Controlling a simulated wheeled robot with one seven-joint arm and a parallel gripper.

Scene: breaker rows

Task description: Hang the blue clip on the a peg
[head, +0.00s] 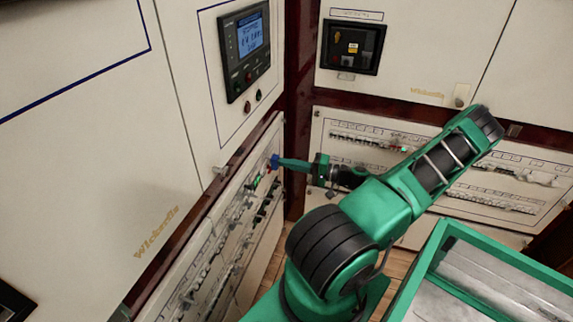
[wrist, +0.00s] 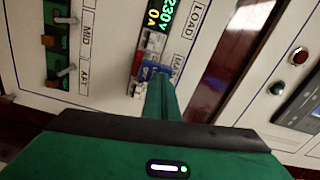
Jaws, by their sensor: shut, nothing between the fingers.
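The blue clip (head: 275,160) is at the left panel, right at the tip of my gripper (head: 284,162). In the wrist view a blue piece (wrist: 149,72) shows just beyond the fingertips (wrist: 160,84), beside a small red piece and white parts on the panel. My green gripper is shut with nothing held between its fingers. Its tip is at or very near the blue clip; I cannot tell whether they touch. The fingers hide part of the clip and whatever bears it. I cannot make out which part is the a peg.
The left panel (head: 232,222) carries rows of switches and a lit readout (wrist: 160,14). Toggle switches (wrist: 66,71) stick out left of the fingers. A second breaker panel (head: 365,140) stands behind my arm. A green-rimmed tray (head: 437,238) is at the lower right.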

